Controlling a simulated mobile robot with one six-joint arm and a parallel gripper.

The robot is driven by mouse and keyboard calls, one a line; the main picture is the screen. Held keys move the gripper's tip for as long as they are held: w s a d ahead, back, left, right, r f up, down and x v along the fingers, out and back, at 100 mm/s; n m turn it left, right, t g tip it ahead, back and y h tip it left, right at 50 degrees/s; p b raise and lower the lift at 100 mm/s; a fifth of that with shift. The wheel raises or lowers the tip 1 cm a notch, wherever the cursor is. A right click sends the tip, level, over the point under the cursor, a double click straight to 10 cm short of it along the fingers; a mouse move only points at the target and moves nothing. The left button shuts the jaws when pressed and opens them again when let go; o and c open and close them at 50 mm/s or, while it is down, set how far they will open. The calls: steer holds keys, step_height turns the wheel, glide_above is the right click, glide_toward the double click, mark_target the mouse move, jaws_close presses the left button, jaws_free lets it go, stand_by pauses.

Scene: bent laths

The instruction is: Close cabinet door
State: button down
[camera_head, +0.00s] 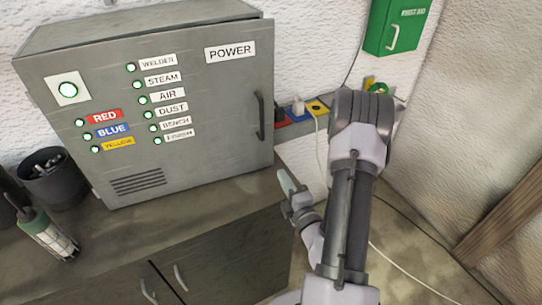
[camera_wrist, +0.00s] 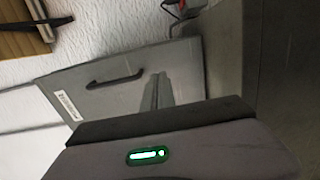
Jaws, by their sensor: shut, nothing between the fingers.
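The grey metal cabinet (camera_head: 190,115) stands on the bench against the wall. Its front door carries a POWER label (camera_head: 230,52), several labelled green lights and a dark vertical handle (camera_head: 260,115) near the right edge. My gripper (camera_head: 286,182) is right of and below the handle, apart from the door. Its fingers (camera_wrist: 158,92) are shut and empty.
A dark cup (camera_head: 52,180) and a lantern-like tool (camera_head: 48,235) stand on the bench (camera_head: 200,225) at left. Lower cupboard doors (camera_head: 160,285) sit beneath. Coloured sockets (camera_head: 298,108) and a green box (camera_head: 400,25) are on the wall. A cable trails across the floor at right.

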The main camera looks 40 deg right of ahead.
steer(key=b, duration=0.9)
glide_toward(264, 145)
steer(key=f, duration=0.1)
steer(key=x, duration=0.4)
steer(key=r+x, duration=0.1)
steer(key=x, duration=0.2)
steer(key=shift+s, duration=0.1)
